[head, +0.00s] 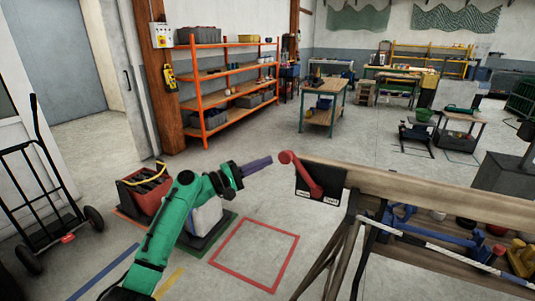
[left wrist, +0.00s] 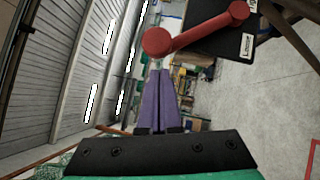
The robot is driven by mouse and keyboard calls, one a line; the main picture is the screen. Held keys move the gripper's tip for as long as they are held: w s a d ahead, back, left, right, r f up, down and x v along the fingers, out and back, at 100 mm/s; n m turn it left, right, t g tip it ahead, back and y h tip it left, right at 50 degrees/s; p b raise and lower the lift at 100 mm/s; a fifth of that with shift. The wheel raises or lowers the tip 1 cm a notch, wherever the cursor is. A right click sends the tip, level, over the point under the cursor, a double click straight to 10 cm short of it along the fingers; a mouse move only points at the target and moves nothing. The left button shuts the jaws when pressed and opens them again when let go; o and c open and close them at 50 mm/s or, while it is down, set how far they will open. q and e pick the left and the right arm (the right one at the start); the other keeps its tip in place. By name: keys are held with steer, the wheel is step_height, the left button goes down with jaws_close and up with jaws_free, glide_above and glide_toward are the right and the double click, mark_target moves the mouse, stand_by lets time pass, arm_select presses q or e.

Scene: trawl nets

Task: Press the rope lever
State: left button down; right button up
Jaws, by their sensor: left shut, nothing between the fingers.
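The rope lever (head: 302,176) is a red arm with a round knob, mounted on a black plate (head: 334,181) at the near end of a wooden beam. Its knob end points up and left in the head view. My left gripper (head: 267,160) has purple fingers, shut and empty, just left of the knob with a small gap in the picture. In the left wrist view the red lever (left wrist: 200,32) shows just beyond the shut fingertips (left wrist: 161,75); I cannot tell whether they touch. My right gripper is not in view.
The wooden beam (head: 420,190) runs right over a trestle with coloured parts. A red square (head: 256,254) marks the bare floor below. A red crate (head: 146,192) and a hand truck (head: 42,185) stand left. Orange shelving (head: 230,85) stands behind.

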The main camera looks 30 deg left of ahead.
arm_select(q)
steer(key=shift+d+r, duration=0.25)
steer(key=shift+d, duration=0.45)
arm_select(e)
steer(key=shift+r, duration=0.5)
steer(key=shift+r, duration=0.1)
arm_select(q)
steer(key=shift+d+r+m+g+p, duration=0.2)
steer(key=shift+r+m+g+p, duration=0.1)
steer(key=shift+r+p, duration=0.3)
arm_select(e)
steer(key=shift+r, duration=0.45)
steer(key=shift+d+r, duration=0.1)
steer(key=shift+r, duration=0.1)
